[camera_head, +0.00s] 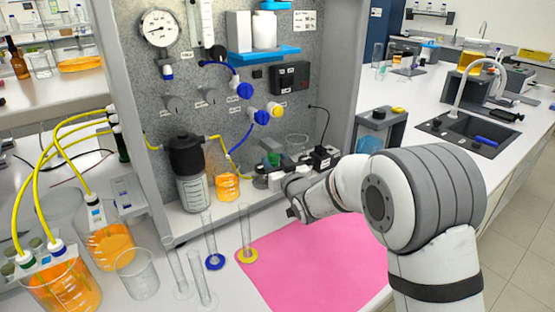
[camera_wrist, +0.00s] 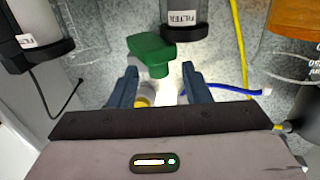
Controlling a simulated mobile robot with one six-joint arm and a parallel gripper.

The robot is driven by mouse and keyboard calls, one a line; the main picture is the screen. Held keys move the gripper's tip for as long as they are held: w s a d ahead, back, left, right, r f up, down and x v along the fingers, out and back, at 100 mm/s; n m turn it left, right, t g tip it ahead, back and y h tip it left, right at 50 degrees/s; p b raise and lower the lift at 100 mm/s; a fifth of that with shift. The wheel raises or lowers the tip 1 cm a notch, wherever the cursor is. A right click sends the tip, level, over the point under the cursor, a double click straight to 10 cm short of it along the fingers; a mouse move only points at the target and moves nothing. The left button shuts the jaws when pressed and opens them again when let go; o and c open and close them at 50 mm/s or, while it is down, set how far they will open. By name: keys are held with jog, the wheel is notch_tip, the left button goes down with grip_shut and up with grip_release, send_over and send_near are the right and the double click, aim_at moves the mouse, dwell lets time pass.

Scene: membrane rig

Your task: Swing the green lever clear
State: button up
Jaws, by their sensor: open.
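The green lever (camera_wrist: 151,53) sits just beyond my open gripper (camera_wrist: 160,85) in the wrist view, a little left of the middle between the two blue-grey fingertips. A pale metal fitting and a brass-coloured part lie below it, between the fingers. I see no clear contact between the fingers and the lever. In the head view the lever (camera_head: 272,159) is a small green patch at the foot of the grey panel. My arm comes in from the right, and its end partly hides the parts around the lever. The fingertips are not clear there.
A cylinder marked FILTER (camera_wrist: 184,14) stands close beside the lever. A yellow tube (camera_wrist: 238,45) and an orange-filled beaker (camera_head: 227,183) are near. A dark-capped bottle (camera_head: 189,175) stands left on the rig. Glass cylinders (camera_head: 247,230) stand in front, beside a clear pink mat (camera_head: 310,265).

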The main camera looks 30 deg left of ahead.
jog(key=shift+w+a, duration=0.2)
jog(key=shift+a, duration=0.05)
